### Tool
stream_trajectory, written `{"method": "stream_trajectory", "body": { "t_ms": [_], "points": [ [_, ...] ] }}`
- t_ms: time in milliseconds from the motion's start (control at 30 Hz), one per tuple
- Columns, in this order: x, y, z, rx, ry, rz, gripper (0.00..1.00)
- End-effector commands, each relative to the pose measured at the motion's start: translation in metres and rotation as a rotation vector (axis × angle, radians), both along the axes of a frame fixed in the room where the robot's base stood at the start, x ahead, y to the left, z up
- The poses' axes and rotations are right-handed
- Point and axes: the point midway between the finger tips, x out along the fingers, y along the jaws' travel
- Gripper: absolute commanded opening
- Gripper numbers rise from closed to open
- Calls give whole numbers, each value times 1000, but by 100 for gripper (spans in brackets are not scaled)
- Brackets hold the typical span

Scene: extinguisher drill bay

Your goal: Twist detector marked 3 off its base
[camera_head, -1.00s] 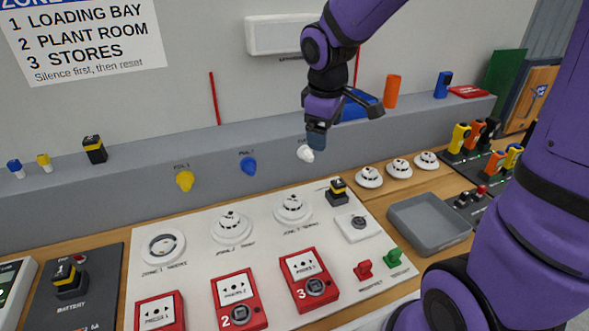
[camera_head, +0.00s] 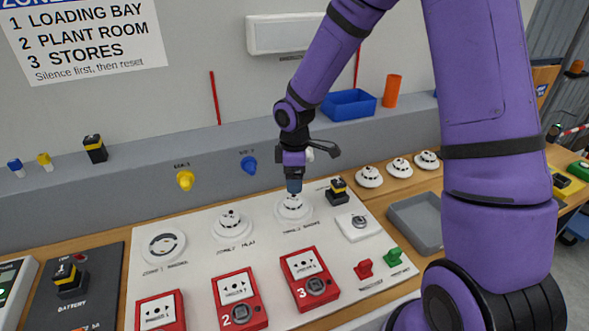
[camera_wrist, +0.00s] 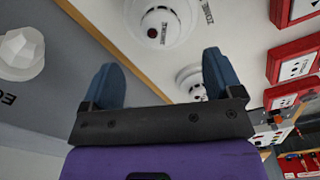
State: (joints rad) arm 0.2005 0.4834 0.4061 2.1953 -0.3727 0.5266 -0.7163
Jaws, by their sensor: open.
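The detector marked 3 (camera_head: 294,208) is a white round dome on the white panel, the rightmost of the panel's row; its label is small and blurred. My gripper (camera_head: 294,187) points down directly over it, the blue fingers overlapping its top in this view; I cannot tell whether they touch. In the wrist view my gripper (camera_wrist: 160,58) has its two blue fingers wide apart with nothing between them. A large white detector, apparently the same one (camera_wrist: 160,22), lies just past the fingertips, with another detector farther off.
The zone 2 detector (camera_head: 232,226) sits to the left. A yellow-and-black block (camera_head: 338,191) stands close on the right. Red call points (camera_head: 308,279) are in front. The white knob (camera_wrist: 20,52) is on the ledge face behind. A grey tray (camera_head: 416,222) lies to the right.

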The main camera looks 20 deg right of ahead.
Motion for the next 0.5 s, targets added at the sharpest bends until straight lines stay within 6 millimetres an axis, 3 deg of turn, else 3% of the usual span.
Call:
{"method": "stream_trajectory", "body": {
  "t_ms": [300, 500],
  "points": [
    [-1, 0, -54, -1, 4, 1, 85],
    [0, 0, -78, -1, 1, -1, 85]
  ]
}}
